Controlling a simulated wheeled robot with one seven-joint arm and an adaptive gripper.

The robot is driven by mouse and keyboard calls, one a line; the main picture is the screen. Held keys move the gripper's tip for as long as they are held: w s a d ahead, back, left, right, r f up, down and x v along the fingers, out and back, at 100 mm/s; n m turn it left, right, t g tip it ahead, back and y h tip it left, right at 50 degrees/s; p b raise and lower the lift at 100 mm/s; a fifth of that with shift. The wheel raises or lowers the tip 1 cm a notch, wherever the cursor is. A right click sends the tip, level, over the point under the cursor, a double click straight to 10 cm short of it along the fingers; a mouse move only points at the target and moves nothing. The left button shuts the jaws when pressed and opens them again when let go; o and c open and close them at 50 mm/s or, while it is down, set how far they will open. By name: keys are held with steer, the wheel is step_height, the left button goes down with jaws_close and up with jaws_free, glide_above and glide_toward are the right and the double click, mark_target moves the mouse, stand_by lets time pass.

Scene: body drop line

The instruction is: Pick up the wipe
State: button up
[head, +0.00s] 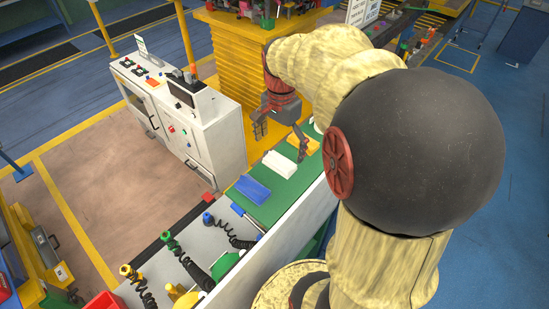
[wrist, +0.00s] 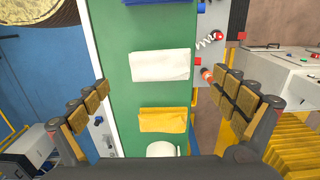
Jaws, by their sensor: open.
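Three folded cloths lie in a row on a green surface (head: 281,198), which also shows in the wrist view (wrist: 119,90). They are a blue wipe (head: 252,188), a white wipe (head: 279,166) and a yellow wipe (head: 308,143). In the wrist view, the white wipe (wrist: 160,65) and yellow wipe (wrist: 163,120) lie between the spread fingers, and the blue wipe (wrist: 160,2) is cut off at the top edge. My gripper (head: 281,142) is open and empty above the row, near the white and yellow wipes. It also shows in the wrist view (wrist: 163,88).
A white round object (wrist: 162,149) sits beside the yellow wipe, partly hidden by my gripper. A white control cabinet (head: 188,125) stands left of the bench. Coiled-hose tools (head: 186,262) lie at the near end. A yellow stack (head: 230,62) stands behind.

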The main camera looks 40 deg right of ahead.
mark_target(280, 159)
steer(key=shift+s+f, duration=0.2)
steer(key=shift+f, duration=0.2)
steer(key=f, duration=0.2)
steer(key=w+f+p, duration=0.1)
steer(key=f, duration=0.1)
steer(key=shift+d+f, duration=0.1)
steer(key=shift+s+f+p, duration=0.1)
steer(key=shift+f+p, duration=0.2)
steer(key=shift+f, duration=0.25)
steer(key=shift+c, duration=1.1)
steer(key=c, duration=0.9)
